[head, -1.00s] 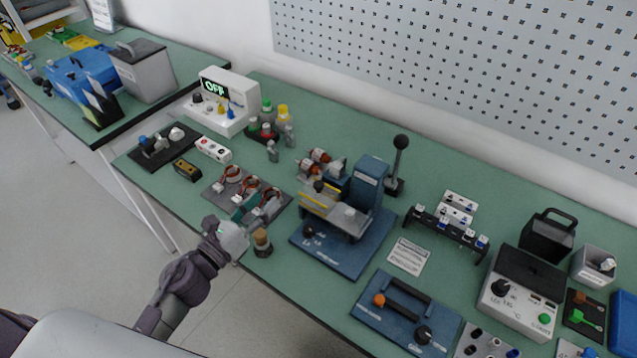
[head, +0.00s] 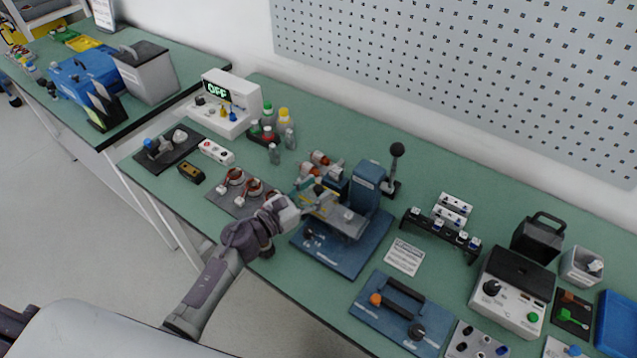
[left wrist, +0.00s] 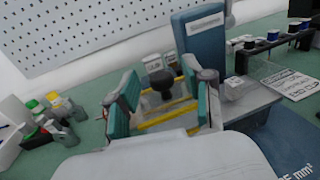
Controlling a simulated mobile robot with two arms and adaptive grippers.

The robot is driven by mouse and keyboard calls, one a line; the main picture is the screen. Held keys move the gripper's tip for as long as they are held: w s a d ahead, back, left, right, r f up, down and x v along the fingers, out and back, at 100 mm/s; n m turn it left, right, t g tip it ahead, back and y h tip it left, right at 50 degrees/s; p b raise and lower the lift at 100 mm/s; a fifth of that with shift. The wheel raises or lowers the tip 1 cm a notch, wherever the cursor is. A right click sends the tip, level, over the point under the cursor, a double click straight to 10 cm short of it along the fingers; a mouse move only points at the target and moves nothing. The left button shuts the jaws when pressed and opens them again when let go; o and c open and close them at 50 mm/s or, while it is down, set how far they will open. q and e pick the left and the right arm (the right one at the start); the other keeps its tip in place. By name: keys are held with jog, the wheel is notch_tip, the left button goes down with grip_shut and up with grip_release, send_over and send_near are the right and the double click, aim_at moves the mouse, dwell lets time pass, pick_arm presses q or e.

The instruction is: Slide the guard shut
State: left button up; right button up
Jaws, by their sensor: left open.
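The blue machine (head: 345,250) stands on the green bench, with an upright column (head: 367,185) at its back. Its guard (left wrist: 165,119) is a clear panel with yellow edge strips, and a black knob (left wrist: 160,82) stands up from it. My left gripper (head: 309,194) is at the machine's left side, above the guard. In the left wrist view, my left gripper (left wrist: 157,88) is open, with its teal finger pads on either side of the knob. The pads look apart from the knob; I cannot tell how deep it sits between them. In the head view my gripper partly hides the guard.
A lever with a black ball (head: 396,150) rises behind the machine. Copper coils (head: 235,178) on a grey plate lie left of the machine, and small bottles (head: 284,118) stand behind them. A white card (head: 405,256) lies to the right, near a blue handled panel (head: 400,310).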

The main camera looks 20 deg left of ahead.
pick_arm(q)
jog(key=shift+w+d, duration=0.4)
jog(key=shift+w, duration=0.1)
grip_shut()
